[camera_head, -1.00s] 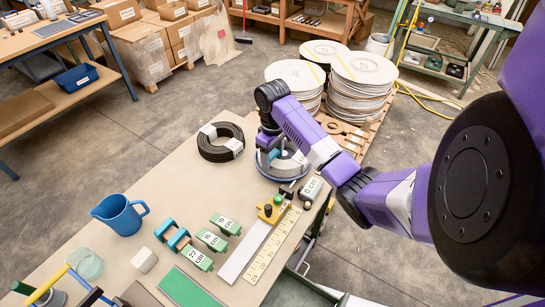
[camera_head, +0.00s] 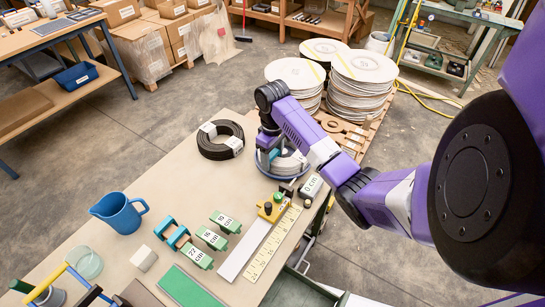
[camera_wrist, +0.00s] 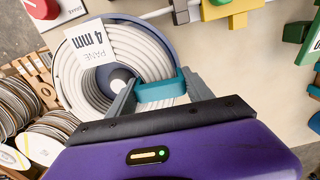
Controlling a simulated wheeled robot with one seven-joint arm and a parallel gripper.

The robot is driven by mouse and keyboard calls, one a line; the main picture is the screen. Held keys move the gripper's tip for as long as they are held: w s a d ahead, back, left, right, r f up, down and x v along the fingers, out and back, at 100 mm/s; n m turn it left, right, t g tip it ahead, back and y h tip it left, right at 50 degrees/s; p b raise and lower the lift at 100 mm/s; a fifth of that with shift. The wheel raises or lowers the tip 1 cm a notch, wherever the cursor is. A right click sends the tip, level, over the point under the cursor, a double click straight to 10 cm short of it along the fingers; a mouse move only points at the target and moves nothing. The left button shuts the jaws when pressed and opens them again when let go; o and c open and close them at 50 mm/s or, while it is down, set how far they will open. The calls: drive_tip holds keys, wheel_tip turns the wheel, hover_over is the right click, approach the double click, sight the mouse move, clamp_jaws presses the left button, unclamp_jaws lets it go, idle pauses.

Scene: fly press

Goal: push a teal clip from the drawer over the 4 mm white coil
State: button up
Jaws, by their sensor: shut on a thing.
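The white coil (camera_wrist: 150,45) lies on a blue-grey reel (camera_wrist: 75,75), with a label reading 4 mm on its upper left in the wrist view. The coil also shows at the table's far end in the head view (camera_head: 292,164), partly behind my arm. My gripper (camera_wrist: 160,88) is shut on a teal clip (camera_wrist: 160,91), one finger at each end. The clip lies across the near right part of the coil ring in the wrist view. I cannot tell how far down over the strands it sits.
A black coil (camera_head: 220,139) lies left of the reel. Green length blocks (camera_head: 211,238), a yellow ruler (camera_head: 270,245) with a yellow stop (camera_head: 271,210) and a blue jug (camera_head: 120,213) stand nearer. Stacks of white reels (camera_head: 362,85) stand beyond the table.

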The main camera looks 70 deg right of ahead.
drive_tip(key=shift+f, duration=0.45)
idle(0.3)
drive_tip(key=o, duration=1.7)
drive_tip(key=shift+o, duration=0.2)
drive_tip(key=shift+d+r, duration=0.15)
drive_tip(key=shift+r, duration=0.05)
drive_tip(key=shift+r+p, duration=0.8)
wheel_tip(320, 180, up, 3)
drive_tip(key=p, duration=0.3)
drive_tip(key=shift+r, duration=0.1)
drive_tip(key=shift+r+p, duration=0.7)
drive_tip(key=shift+r, duration=0.25)
